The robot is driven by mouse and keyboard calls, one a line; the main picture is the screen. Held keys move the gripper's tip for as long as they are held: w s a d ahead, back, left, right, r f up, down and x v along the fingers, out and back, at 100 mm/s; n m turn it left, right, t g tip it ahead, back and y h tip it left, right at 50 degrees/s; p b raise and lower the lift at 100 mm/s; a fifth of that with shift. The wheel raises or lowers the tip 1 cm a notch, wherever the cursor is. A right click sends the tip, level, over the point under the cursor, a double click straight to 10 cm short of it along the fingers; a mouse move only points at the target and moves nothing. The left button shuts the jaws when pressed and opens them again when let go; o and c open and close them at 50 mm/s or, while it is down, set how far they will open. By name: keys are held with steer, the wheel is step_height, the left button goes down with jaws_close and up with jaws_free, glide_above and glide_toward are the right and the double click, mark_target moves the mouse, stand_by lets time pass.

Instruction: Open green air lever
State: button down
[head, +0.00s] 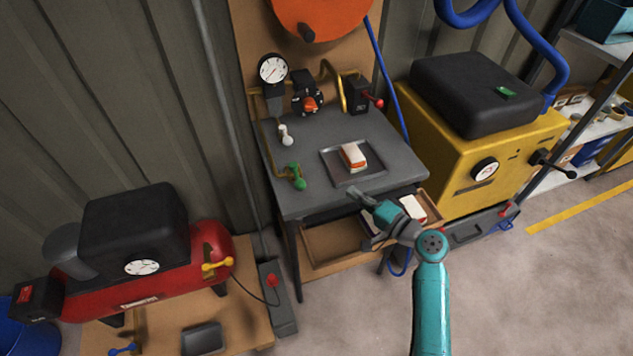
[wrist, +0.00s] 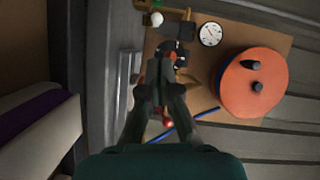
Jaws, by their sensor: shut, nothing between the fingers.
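The green air lever (head: 297,178) is on the left front part of the grey bench top (head: 340,130), at the end of a brass pipe.
A white-knobbed lever (head: 285,135), a gauge (head: 273,69) and a red-knobbed lever (head: 374,101) stand behind. A tray (head: 335,165) holds an orange-and-white block (head: 353,157). A red compressor (head: 210,255) and a yellow machine (head: 440,150) flank the bench.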

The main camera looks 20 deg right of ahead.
mark_target(297, 177)
steer(key=x, duration=0.9)
steer(key=shift+w+a, duration=0.2)
steer(key=shift+w, duration=0.2)
steer(key=shift+s+a+f, duration=0.1)
steer(key=shift+a, duration=0.45)
steer(key=shift+s+a+f, duration=0.1)
steer(key=shift+a+f, duration=0.05)
steer(key=shift+a, duration=0.45)
steer(key=shift+s+a+f, duration=0.1)
steer(key=shift+a+f, duration=0.05)
steer(key=shift+a, duration=0.6)
steer(key=shift+a, duration=0.1)
